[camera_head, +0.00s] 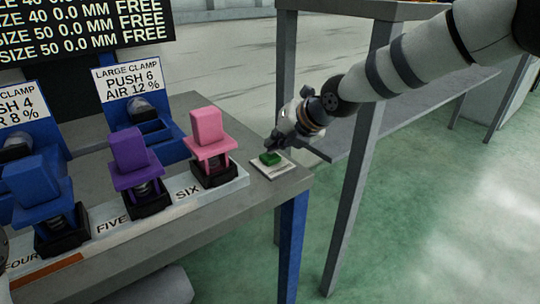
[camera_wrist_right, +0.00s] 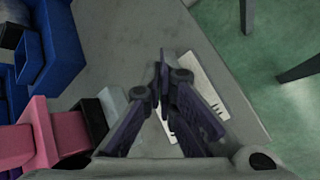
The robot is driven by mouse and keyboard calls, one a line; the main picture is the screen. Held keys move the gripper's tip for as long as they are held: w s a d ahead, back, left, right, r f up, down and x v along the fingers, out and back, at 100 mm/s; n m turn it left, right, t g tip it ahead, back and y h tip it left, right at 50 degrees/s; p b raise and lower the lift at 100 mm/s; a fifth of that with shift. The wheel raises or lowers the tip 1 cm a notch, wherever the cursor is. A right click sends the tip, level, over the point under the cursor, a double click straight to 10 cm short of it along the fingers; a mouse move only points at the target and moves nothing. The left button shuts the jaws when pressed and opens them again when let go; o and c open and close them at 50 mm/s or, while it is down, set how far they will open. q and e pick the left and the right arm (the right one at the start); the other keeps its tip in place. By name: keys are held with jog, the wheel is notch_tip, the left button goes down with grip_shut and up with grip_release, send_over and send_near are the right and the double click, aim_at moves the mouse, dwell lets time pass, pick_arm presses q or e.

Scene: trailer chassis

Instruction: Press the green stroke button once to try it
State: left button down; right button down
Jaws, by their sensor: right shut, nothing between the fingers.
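The green button (camera_head: 270,158) sits on a small white plate (camera_head: 283,170) at the right end of the grey table. In the right wrist view the white plate (camera_wrist_right: 207,88) shows beside and behind my fingers, and the button is hidden. My right gripper (camera_head: 271,146) is shut and empty. Its fingertips are close to the button, at its back side in the head view; I cannot tell whether they touch it. The right gripper (camera_wrist_right: 163,62) also shows shut in the wrist view.
A pink block on a stand (camera_head: 207,128), a purple one (camera_head: 129,148) and a blue one (camera_head: 40,185) stand left of the plate on a numbered white strip. Blue clamp fixtures (camera_head: 140,100) with signs stand behind. The table's right edge (camera_head: 308,183) lies close to the plate.

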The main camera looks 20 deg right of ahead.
jog(key=shift+f, duration=0.6)
dwell(0.8)
jog(key=shift+r, duration=1)
jog(key=shift+r+p, duration=0.4)
jog(key=shift+r, duration=2.15)
jog(key=shift+f, duration=0.1)
